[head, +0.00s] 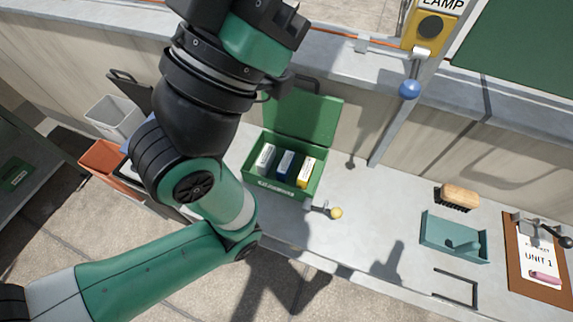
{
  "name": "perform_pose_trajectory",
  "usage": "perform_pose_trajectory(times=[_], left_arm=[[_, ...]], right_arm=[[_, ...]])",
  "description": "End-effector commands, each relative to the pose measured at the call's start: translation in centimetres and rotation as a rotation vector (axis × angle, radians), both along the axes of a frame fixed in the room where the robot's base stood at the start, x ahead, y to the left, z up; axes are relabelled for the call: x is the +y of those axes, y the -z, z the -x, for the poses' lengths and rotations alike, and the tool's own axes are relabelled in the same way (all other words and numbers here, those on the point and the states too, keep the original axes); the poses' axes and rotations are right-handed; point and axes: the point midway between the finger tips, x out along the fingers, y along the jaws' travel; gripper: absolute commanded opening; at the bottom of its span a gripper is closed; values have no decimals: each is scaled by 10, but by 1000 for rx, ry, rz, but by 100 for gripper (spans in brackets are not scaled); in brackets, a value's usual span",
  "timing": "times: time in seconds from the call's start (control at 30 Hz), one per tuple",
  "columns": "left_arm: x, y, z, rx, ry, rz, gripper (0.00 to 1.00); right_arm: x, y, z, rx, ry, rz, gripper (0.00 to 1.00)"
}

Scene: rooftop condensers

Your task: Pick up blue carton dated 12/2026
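A blue carton (286,165) with a pale top stands in an open green box (262,187), between a white carton (265,158) and a yellow carton (305,173). The dates on the cartons are too small to read. The box's green lid (303,117) is raised at the back. My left arm crosses the left half of the view, and its far end runs out of the top edge. Neither of my grippers can be made out in this view.
A yellow-knobbed lever (335,213) sits just right of the box. A blue-knobbed lever (409,89) hangs under a yellow lamp unit (430,27). A brush (457,197), a teal tray (452,245) and a clipboard (540,262) lie to the right. The counter's middle is clear.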

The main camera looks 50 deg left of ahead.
Motion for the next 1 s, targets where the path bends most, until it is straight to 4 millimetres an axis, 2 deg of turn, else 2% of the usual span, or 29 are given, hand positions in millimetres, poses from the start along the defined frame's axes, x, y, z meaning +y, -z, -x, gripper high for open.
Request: perform_pose_trajectory(times=[0.27, 0.37, 0.6, 0.7, 1.0], left_arm=[[0, 0, 0, 0, 0, 0, 0], [0, 0, 0, 0, 0, 0, 14], [0, 0, 0, 0, 0, 0, 58], [0, 0, 0, 0, 0, 0, 72], [0, 0, 0, 0, 12, 11, 72]], right_arm=[[0, 0, 0, 0, 0, 0, 0], [0, 0, 0, 0, 0, 0, 0], [0, 0, 0, 0, 0, 0, 0], [0, 0, 0, 0, 0, 0, 0], [0, 0, 0, 0, 0, 0, 0]])
